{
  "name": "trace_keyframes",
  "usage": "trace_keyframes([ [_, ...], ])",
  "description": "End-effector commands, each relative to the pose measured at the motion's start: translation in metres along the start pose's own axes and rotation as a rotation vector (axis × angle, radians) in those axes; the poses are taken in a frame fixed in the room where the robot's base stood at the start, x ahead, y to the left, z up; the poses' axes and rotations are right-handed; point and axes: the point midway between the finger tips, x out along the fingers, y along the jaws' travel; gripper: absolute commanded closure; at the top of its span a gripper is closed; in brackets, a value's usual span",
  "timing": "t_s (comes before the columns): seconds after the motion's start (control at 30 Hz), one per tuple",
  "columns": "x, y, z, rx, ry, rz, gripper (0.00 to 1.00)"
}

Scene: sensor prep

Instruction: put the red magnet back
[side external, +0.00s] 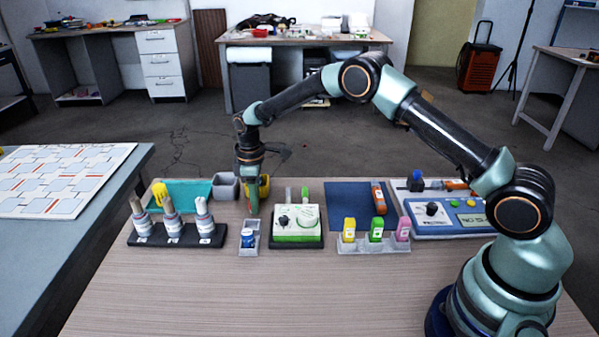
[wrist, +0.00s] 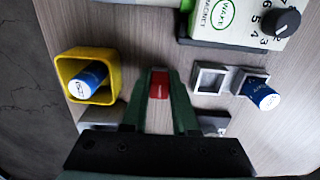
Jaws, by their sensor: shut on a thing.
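My gripper (side external: 252,208) points down above the table, and its green fingers (wrist: 158,88) are shut on a small red magnet (wrist: 159,84) in the wrist view. A grey two-slot holder (wrist: 225,69) lies to the right of the fingers in the wrist view. Its nearer slot to the fingers (wrist: 209,80) looks empty; a blue magnet (wrist: 263,95) stands in the other. In the side view the holder (side external: 241,251) is just below and in front of my gripper.
A yellow cup (wrist: 62,66) with a blue piece inside is left of the fingers in the wrist view. The green-white stirrer unit (side external: 297,236) stands right of the holder, and a dark rack (side external: 150,240) with several bottles is left. The front of the table is clear.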

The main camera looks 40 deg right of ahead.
Motion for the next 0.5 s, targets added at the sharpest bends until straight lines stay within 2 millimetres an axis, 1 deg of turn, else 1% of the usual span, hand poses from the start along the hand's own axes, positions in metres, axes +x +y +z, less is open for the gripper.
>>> trace_keyframes([
  [0.2, 0.0026, 0.0, 0.0, 0.0, 0.0, 0.0, 1.0],
  [0.23, 0.0025, 0.0001, -0.0001, 0.0, 0.0, 0.0, 0.65],
  [0.3, 0.0023, 0.0001, -0.0001, 0.0, 0.0, 0.0, 0.43],
  [0.5, 0.0021, 0.0001, -0.0001, 0.0, 0.0, 0.0, 0.43],
])
